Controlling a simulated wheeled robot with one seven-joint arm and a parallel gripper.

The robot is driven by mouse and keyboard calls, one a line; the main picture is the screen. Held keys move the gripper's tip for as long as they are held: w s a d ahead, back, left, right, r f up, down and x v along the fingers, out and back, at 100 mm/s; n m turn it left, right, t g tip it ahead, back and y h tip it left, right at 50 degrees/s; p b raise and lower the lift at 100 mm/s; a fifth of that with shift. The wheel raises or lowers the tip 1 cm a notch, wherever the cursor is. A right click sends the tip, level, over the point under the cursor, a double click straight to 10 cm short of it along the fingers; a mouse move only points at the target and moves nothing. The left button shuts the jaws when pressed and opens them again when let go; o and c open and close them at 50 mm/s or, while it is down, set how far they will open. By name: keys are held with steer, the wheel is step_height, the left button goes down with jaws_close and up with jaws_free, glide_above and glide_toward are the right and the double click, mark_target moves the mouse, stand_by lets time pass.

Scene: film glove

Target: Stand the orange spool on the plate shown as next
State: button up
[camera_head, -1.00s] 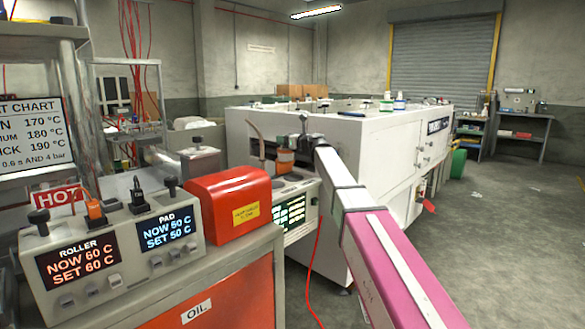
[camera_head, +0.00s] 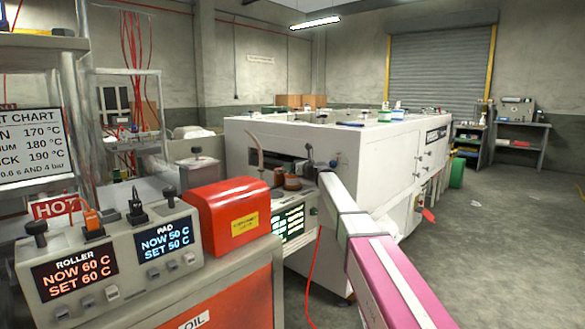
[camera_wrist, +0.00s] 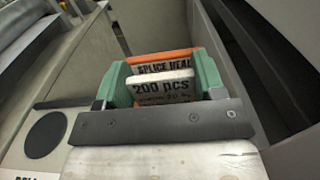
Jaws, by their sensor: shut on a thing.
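The orange spool (camera_wrist: 165,58) sits between the green jaws of my gripper (camera_wrist: 161,85) in the wrist view. Its printed label reads "SPLICE HEA…" and "200 pcs". In the head view the spool (camera_head: 292,182) is small, just above the ledge at the front of the white machine, and I cannot tell whether it touches. A dark round plate (camera_wrist: 45,135) lies bare on the grey top left of the gripper in the wrist view. A label below it is cut off. The lit screen (camera_head: 289,222) under the ledge is too small to read.
The red cover (camera_head: 230,208) and the grey control box (camera_head: 110,250) with knobs stand left of the ledge. A curved tan rod (camera_head: 257,155) rises behind the spool. The white machine (camera_head: 370,155) fills the back. Open floor (camera_head: 500,240) lies to the right.

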steer(key=shift+f, duration=0.25)
steer(key=o, duration=1.3)
steer(key=shift+c, duration=0.2)
